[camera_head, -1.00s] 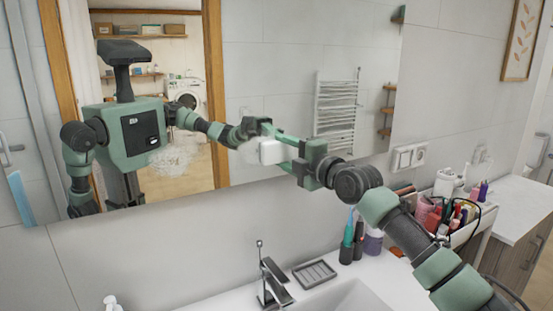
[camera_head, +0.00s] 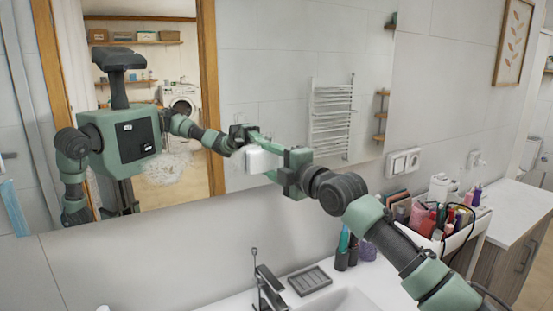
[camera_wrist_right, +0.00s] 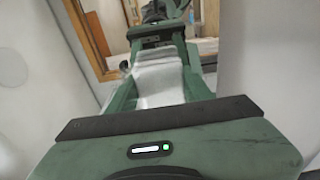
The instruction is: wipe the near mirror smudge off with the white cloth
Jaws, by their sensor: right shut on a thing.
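My right gripper (camera_head: 268,157) is shut on the white cloth (camera_head: 259,161) and holds it at the mirror (camera_head: 270,60), right of the reflected door frame. Contact with the glass is not certain from here. In the right wrist view the white cloth (camera_wrist_right: 158,78) sits between the fingers of my right gripper (camera_wrist_right: 156,72). A pale cloudy smudge (camera_head: 166,168) shows on the mirror, left of the cloth and apart from it. The glass right behind the cloth and gripper is hidden. My left gripper is not directly in view.
Below the mirror are a tap (camera_head: 268,288), a soap dish (camera_head: 310,280) and bottles (camera_head: 342,250) on the washbasin. Wall sockets (camera_head: 403,163) are right of the mirror.

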